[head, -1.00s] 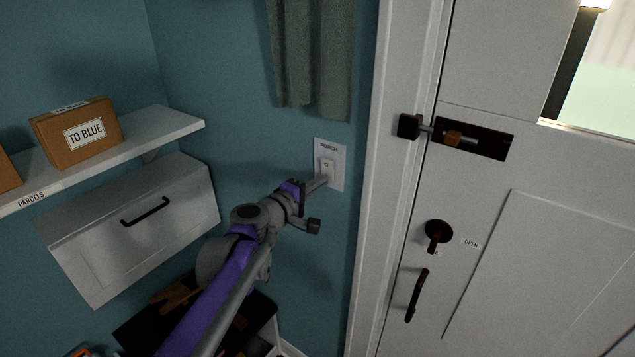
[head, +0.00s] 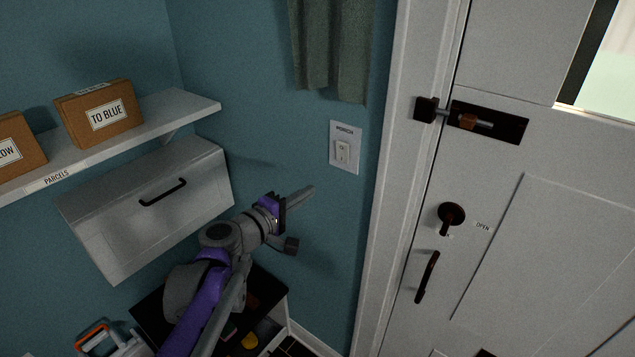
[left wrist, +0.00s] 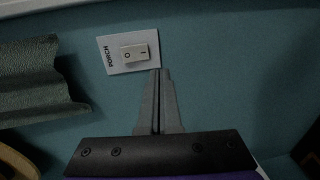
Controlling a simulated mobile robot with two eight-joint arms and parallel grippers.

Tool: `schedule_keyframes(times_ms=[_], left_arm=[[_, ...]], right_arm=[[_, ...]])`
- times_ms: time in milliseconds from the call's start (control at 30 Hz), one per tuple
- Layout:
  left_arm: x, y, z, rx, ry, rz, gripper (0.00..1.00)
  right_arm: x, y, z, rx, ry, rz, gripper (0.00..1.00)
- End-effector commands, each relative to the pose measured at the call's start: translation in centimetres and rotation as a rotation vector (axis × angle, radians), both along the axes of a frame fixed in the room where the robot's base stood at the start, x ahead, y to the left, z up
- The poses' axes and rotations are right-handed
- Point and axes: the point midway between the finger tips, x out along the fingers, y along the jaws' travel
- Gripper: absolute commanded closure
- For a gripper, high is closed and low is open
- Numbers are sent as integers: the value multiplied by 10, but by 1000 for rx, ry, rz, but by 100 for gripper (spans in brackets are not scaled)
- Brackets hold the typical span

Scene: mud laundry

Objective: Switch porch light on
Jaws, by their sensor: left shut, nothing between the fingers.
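The porch light switch is a white rocker (head: 342,151) on a white wall plate (head: 344,132) labelled PORCH, left of the door frame. In the left wrist view the rocker (left wrist: 139,53) shows an O and an I mark; I cannot tell which side is pressed in. My left gripper (head: 309,191) is shut and empty, below and left of the plate in the head view, apart from it. In the left wrist view its fingertips (left wrist: 160,72) appear just beside the plate's lower right corner. My right gripper is not in view. No lamp shows now.
The white door (head: 500,250) at right has a bolt (head: 480,122), a knob and a handle. A green cloth (head: 328,50) hangs above the switch. At left are a parcel shelf (head: 180,112) with boxes and a white cabinet (head: 150,205). The wall around the switch is clear.

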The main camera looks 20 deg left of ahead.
Motion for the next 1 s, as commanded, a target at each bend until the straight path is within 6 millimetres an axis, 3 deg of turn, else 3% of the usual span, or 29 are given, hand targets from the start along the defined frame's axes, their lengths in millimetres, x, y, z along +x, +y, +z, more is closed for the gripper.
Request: schedule_keyframes(times_ms=[200, 767, 867, 1000], left_arm=[[-18, 7, -3, 0, 0, 1, 100], [-22, 2, -5, 19, 7, -13, 100], [-37, -15, -20, 106, 40, -64, 100], [-83, -53, -64, 353, 129, -207, 100]], right_arm=[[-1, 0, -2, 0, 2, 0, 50], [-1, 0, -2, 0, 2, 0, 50], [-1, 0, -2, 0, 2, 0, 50], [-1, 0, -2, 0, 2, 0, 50]])
